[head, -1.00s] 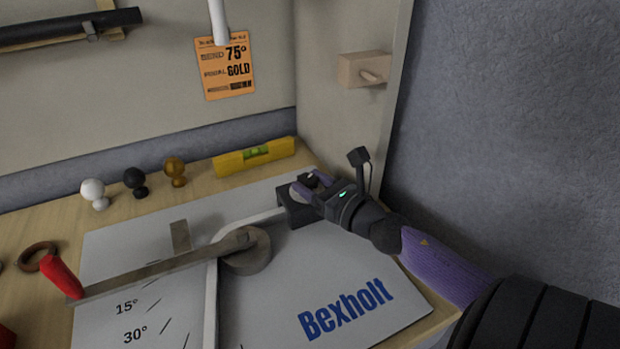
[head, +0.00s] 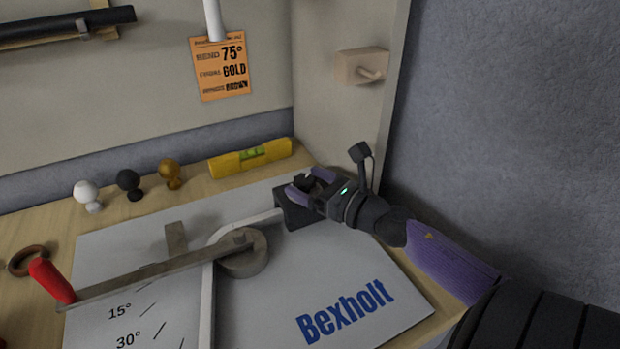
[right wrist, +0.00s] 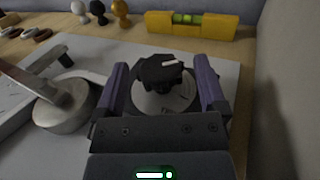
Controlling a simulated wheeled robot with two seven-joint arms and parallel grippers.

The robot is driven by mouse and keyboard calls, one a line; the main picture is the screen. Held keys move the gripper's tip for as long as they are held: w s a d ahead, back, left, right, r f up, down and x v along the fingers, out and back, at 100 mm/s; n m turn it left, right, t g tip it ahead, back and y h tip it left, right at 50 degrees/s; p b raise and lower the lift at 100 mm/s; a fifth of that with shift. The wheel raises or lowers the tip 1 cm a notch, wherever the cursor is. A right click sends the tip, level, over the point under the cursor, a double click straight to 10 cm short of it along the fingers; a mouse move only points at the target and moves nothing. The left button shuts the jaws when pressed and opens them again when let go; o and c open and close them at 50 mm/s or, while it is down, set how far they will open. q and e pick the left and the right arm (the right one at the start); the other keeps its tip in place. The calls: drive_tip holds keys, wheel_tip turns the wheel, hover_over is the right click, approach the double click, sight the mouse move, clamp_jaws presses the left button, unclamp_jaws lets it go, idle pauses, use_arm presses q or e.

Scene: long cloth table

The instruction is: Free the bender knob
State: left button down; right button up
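The black bender knob (right wrist: 161,72), with a white mark on top, sits on a round grey disc (right wrist: 163,100) in the right wrist view. My right gripper (right wrist: 163,84) is open, with one purple finger on each side of the knob and a gap on both sides. In the head view my right gripper (head: 308,184) is at the dark clamp block (head: 295,214) on the bender plate (head: 265,300), hiding part of it. The bender arm (head: 150,275) has a red handle (head: 51,281) and a round pivot (head: 243,260). My left gripper is out of view.
White (head: 88,194), black (head: 130,183) and gold (head: 170,173) ball knobs stand along the back. A yellow level (head: 250,158) lies behind the clamp. An orange card (head: 221,68) reads 75° and GOLD. A side panel with a wooden block (head: 361,67) rises close to my right gripper.

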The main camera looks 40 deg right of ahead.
drive_tip(key=shift+s, duration=0.1)
drive_tip(key=s, duration=0.3)
drive_tip(key=s+d, duration=0.1)
drive_tip(key=s, duration=0.2)
drive_tip(key=s+p, duration=0.1)
drive_tip(key=s, duration=0.2)
drive_tip(key=shift+s+d, duration=0.2)
drive_tip(key=shift+s, duration=0.15)
